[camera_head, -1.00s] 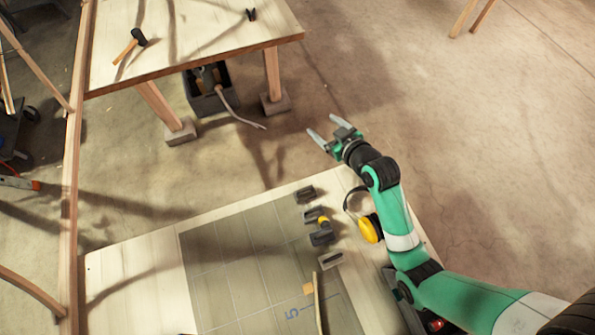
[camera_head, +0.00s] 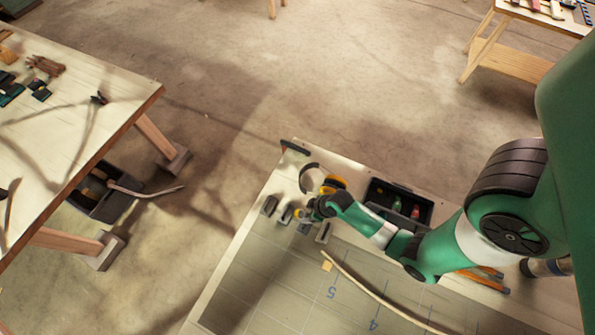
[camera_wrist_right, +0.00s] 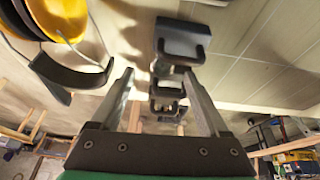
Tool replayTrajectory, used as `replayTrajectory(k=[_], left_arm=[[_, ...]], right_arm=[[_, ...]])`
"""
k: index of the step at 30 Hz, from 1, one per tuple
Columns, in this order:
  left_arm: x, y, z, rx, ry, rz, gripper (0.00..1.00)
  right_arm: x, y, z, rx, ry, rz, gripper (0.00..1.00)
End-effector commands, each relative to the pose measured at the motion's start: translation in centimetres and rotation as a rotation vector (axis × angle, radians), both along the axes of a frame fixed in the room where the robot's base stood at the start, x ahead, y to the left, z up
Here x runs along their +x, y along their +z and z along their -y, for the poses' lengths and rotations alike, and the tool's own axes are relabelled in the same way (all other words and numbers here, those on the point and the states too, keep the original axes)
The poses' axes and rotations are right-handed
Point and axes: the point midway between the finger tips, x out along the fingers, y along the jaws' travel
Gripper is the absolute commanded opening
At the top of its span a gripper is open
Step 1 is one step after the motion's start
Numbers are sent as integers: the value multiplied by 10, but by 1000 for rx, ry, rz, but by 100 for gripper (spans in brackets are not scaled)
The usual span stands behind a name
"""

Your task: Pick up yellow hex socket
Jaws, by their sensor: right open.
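A small yellow spot (camera_head: 298,212), probably the yellow hex socket, shows among the dark grey blocks beside my right gripper in the head view. It is too small to make out its shape. My right gripper (camera_head: 308,214) is low over the near bench's far edge. In the right wrist view, my right gripper (camera_wrist_right: 158,76) is open, its two fingers spread with dark grey U-shaped blocks (camera_wrist_right: 183,42) ahead and between them. I cannot make out the yellow socket in that view. My left gripper is not in view.
Yellow earmuffs (camera_head: 333,183) lie close to my right gripper; their yellow cup (camera_wrist_right: 62,18) is at upper left in the wrist view. A black tray (camera_head: 427,212) and a bent lath (camera_head: 375,293) are on the bench. Another table (camera_head: 75,125) stands left.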

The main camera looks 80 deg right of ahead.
Motion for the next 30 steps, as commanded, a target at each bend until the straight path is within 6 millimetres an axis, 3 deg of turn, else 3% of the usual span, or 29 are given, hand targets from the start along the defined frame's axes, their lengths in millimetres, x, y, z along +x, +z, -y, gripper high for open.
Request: replayTrajectory(k=[5, 15, 22, 23, 30], left_arm=[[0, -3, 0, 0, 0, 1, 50], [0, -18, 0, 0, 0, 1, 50], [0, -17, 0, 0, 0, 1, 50], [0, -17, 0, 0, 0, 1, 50], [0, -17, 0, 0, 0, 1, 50]], right_arm=[[3, -5, 0, 0, 1, 0, 78], [21, -49, 1, 0, 0, 0, 78], [22, -50, 1, -1, 0, 1, 78], [22, -50, 1, 0, 0, 1, 77], [22, -50, 1, 0, 0, 1, 33]])
